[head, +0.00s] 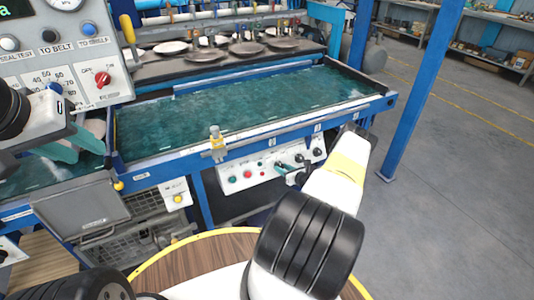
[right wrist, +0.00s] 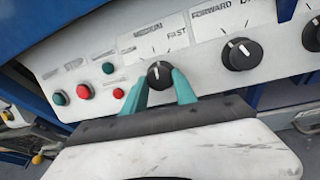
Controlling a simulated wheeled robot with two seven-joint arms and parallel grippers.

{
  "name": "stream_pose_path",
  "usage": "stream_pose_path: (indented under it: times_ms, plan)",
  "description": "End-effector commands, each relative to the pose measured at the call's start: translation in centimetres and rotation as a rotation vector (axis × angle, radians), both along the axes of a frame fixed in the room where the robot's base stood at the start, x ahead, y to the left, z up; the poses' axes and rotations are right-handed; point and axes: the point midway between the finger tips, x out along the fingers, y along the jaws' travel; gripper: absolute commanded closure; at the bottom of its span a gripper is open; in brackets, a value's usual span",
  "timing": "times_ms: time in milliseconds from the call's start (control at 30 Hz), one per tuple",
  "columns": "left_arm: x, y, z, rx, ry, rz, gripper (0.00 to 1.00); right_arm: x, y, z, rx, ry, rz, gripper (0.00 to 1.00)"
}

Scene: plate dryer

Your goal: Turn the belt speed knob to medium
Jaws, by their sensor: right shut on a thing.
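The belt speed knob (right wrist: 159,75) is a black round knob with a white pointer line on the white control panel. The words MEDIUM and FAST are printed above it. Its pointer is directed roughly upward, but the exact mark it meets is hard to tell. My right gripper (right wrist: 160,88) has its teal fingers on either side of this knob, shut on it. In the head view, my right gripper (head: 283,170) reaches the panel under the belt's front edge, and my arm partly hides the knobs. My left gripper (head: 75,146) is at the left, empty, its teal fingers apart.
A second black knob (right wrist: 242,53), labelled FORWARD, is right of the gripped one. Green and red buttons (right wrist: 86,91) are to the left. The teal belt (head: 240,105) lies above the panel. A blue post (head: 420,90) stands at the right. An upper control box (head: 70,55) is near my left gripper.

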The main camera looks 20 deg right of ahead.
Motion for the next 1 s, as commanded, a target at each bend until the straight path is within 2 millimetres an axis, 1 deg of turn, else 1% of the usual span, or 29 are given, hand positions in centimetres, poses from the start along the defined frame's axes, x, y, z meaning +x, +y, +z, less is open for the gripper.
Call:
stream_pose_path:
  times_ms: [233,667,700,767,800,1000]
  plan:
    - [0.00,0.00,0.00,0.000,0.000,0.000,0.64,0.03,-0.10,0.06,-0.056,-0.005,0.031,1.00]
    - [0.00,0.00,0.00,0.000,0.000,0.000,0.64,0.03,-0.10,0.06,-0.065,-0.005,0.037,1.00]
    - [0.00,0.00,0.00,0.000,0.000,0.000,0.64,0.03,-0.10,0.06,-0.065,-0.005,0.037,0.64]
    - [0.00,0.00,0.00,0.000,0.000,0.000,0.64,0.03,-0.10,0.06,-0.065,-0.005,0.037,0.53]
    - [0.00,0.00,0.00,0.000,0.000,0.000,0.64,0.02,-0.08,0.05,-0.065,-0.005,0.037,0.45]
    - [0.00,0.00,0.00,0.000,0.000,0.000,0.64,0.03,-0.06,0.04,-0.065,-0.005,0.038,0.45]
